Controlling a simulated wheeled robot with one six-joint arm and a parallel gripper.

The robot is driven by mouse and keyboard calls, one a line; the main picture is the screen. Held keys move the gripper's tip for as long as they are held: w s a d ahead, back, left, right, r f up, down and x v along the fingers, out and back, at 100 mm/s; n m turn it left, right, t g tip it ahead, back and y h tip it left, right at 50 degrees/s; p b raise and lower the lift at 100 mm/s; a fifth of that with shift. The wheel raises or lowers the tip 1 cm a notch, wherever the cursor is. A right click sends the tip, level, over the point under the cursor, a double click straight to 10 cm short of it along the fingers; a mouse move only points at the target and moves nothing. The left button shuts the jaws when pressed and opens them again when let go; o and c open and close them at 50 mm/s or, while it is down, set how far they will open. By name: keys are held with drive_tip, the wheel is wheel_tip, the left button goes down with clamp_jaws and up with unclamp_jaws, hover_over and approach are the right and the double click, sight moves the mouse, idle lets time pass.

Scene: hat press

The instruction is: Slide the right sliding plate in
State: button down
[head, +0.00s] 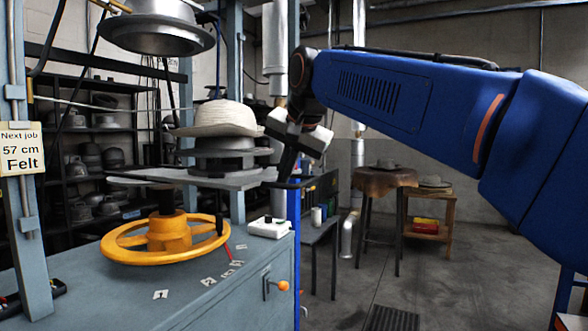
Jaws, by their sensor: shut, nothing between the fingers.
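The hat press stands at left. A light felt hat (226,120) sits on a dark block above the grey plates. The right sliding plate (240,182) shows as a flat grey sheet whose right end lies by my gripper; where it meets the plate on the left I cannot tell. My gripper (284,178) hangs from my blue arm just at that right end, its dark fingers pointing down. It is shut and empty. Whether the fingers touch the plate is unclear.
A grey metal upper mould (158,35) hangs above the hat. A yellow handwheel (165,238) is below the plates. A white control box (269,228) and an orange-knobbed lever (277,286) are at the cabinet's right. The floor (440,275) at right is open.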

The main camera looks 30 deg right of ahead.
sight(260, 177)
drive_tip(key=shift+w+a, duration=0.6)
drive_tip(key=shift+w, duration=0.15)
drive_tip(key=shift+w+a, duration=0.7)
drive_tip(key=shift+w, duration=0.3)
drive_tip(key=shift+w+a, duration=0.7)
drive_tip(key=shift+w, duration=0.25)
drive_tip(key=shift+s, duration=0.1)
